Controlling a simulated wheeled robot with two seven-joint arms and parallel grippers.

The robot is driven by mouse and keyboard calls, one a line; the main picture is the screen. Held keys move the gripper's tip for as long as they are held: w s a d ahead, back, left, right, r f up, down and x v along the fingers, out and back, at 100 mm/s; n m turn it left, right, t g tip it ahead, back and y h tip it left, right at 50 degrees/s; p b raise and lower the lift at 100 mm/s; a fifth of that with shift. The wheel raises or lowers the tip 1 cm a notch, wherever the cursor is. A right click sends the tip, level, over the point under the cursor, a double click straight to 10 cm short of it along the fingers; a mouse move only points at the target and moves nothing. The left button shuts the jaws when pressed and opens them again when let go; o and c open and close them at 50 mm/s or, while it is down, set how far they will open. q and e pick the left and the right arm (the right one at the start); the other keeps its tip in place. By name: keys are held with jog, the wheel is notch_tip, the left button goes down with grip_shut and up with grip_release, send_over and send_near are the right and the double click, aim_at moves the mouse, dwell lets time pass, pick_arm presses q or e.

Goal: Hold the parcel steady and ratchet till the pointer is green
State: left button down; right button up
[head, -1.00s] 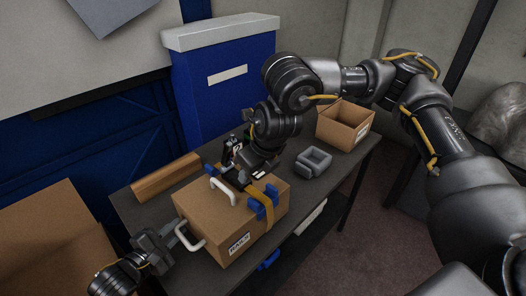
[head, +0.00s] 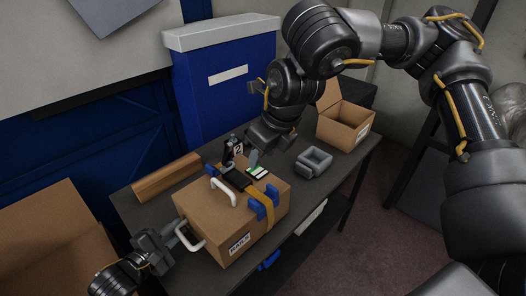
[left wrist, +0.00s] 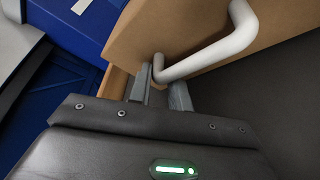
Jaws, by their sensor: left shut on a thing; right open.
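The parcel (head: 213,238) is a brown cardboard box with white handles, lying on the dark table. A yellow strap (head: 262,203) with blue corner pieces runs over it. The black ratchet (head: 236,179) sits on its top, beside a small panel with green and white (head: 257,172); its pointer is too small to read. My left gripper (head: 174,243) is shut on the parcel's near-left white handle (head: 190,237); the left wrist view shows the handle (left wrist: 205,58) between the fingers (left wrist: 160,92). My right gripper (head: 262,150) is open and empty above the ratchet, apart from it.
A long brown carton (head: 166,179) lies behind left. A grey tray (head: 314,162) and an open cardboard box (head: 341,132) stand right. A blue bin (head: 225,95) is behind the table. Bare table (head: 325,186) lies right of the parcel.

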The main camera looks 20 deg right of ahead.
jog(key=shift+a+r, duration=0.1)
jog(key=shift+r, duration=0.05)
jog(key=shift+c, duration=1.2)
jog(key=shift+a, duration=0.35)
jog(key=shift+c, duration=1.1)
jog(key=w+a, duration=0.1)
jog(key=w+a+m+h, duration=0.1)
jog(key=w, duration=0.1)
jog(key=w+a+m, duration=0.1)
jog(key=w, duration=0.1)
jog(key=shift+r+h, duration=0.35)
jog(key=shift+h, duration=0.05)
grip_shut()
jog(key=w+a+r+m+g, duration=0.1)
jog(key=w+r+m, duration=0.3)
jog(key=m, duration=1.3)
jog(key=w+a+r+m+g, duration=0.1)
jog(key=w+r+m, duration=0.3)
jog(key=m, duration=1.4)
jog(key=w, duration=0.3)
jog(key=shift+w+y, duration=0.25)
jog(key=shift+y, duration=0.05)
